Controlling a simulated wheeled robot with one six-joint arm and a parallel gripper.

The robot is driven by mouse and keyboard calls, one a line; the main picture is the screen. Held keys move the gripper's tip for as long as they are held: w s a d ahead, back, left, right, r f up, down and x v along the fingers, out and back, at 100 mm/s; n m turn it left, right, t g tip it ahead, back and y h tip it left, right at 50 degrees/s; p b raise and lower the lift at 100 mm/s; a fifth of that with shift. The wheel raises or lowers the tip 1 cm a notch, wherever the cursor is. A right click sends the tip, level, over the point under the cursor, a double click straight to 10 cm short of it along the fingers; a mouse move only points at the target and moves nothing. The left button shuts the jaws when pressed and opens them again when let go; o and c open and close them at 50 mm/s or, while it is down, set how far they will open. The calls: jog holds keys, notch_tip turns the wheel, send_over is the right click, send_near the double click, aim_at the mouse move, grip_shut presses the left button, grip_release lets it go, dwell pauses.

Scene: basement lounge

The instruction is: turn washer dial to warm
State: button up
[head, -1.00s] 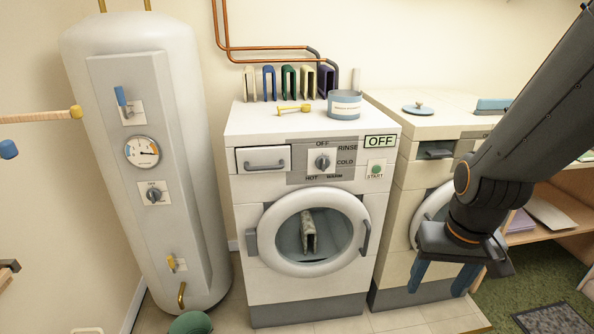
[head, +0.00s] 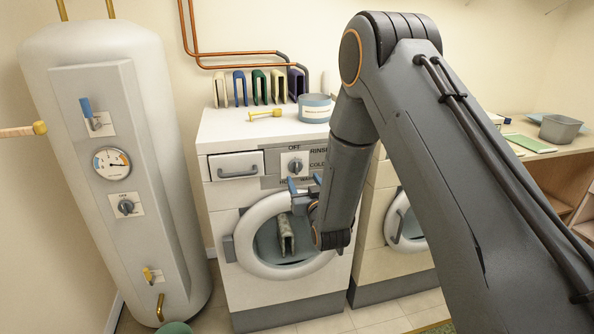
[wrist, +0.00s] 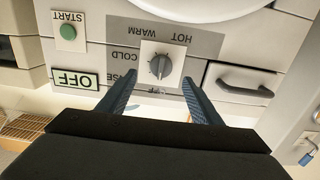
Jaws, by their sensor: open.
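The washer (head: 225,200) stands at the middle left of the head view. Its dial (head: 296,166), a grey knob on a white plate, sits on the front panel. In the upside-down wrist view the dial (wrist: 161,66) lies beyond and between my fingertips, with HOT, WARM, COLD and OFF printed around it. Its ridge looks in line with OFF. My gripper (head: 304,187) is open and empty, just in front of and below the dial in the head view; I see no contact. The wrist view shows its two blue fingers (wrist: 159,77) apart. The display (wrist: 75,80) reads OFF.
A drawer handle (wrist: 244,80) and a green START button (wrist: 68,32) flank the dial. The round door (head: 247,250) is below. A water tank (head: 165,200) is at left.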

aim_at(297, 169)
jog(key=p+x, duration=0.2)
jog(key=x, duration=0.6)
jog(key=shift+s+a+r, duration=0.1)
jog(key=shift+c, duration=0.3)
jog(key=c, duration=1)
